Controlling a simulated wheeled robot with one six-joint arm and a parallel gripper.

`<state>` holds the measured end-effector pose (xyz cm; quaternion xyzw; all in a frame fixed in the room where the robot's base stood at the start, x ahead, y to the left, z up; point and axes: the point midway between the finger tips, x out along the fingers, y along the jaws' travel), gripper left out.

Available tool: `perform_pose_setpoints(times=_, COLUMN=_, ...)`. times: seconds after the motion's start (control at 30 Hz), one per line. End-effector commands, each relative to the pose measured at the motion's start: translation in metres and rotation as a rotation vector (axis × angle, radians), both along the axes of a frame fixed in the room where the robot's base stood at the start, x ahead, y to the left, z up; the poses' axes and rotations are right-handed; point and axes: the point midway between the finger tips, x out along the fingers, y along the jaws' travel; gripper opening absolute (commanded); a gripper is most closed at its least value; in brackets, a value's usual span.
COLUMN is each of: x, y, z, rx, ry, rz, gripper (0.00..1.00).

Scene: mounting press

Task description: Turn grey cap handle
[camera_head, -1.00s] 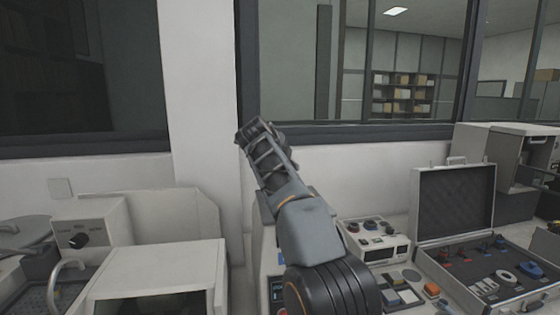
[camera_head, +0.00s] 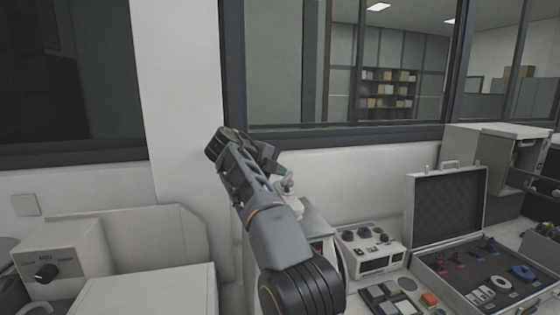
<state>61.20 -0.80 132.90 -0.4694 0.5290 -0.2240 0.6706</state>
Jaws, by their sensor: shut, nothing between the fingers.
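My gripper (camera_head: 272,158) is at the upper end of my raised arm, in front of the white wall below the window. It is shut and holds nothing. A light grey machine (camera_head: 312,222), probably the mounting press, stands behind my arm and is largely hidden by it. A small grey handle-like part (camera_head: 287,183) shows at its top, with a bit of green just above it. The gripper is close to this part, but I cannot tell whether they touch. I cannot make out the grey cap clearly.
A control box with knobs (camera_head: 370,250) stands right of my arm. An open case (camera_head: 440,205) with coloured parts lies further right. A white machine with a black dial (camera_head: 60,262) stands at the left. Small blocks, one orange (camera_head: 429,299), lie at the front.

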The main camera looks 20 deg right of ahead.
Motion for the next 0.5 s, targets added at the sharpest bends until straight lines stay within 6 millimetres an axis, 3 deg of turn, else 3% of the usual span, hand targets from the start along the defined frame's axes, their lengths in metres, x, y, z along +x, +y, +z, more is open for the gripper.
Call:
perform_pose_setpoints(times=0.03, x=0.001, y=-0.005, z=0.008, rx=-0.002, ry=0.004, rz=-0.047, gripper=0.00)
perform_pose_setpoints(times=0.5, x=0.000, y=-0.022, z=0.004, rx=-0.001, ry=0.002, rz=-0.374, gripper=0.00)
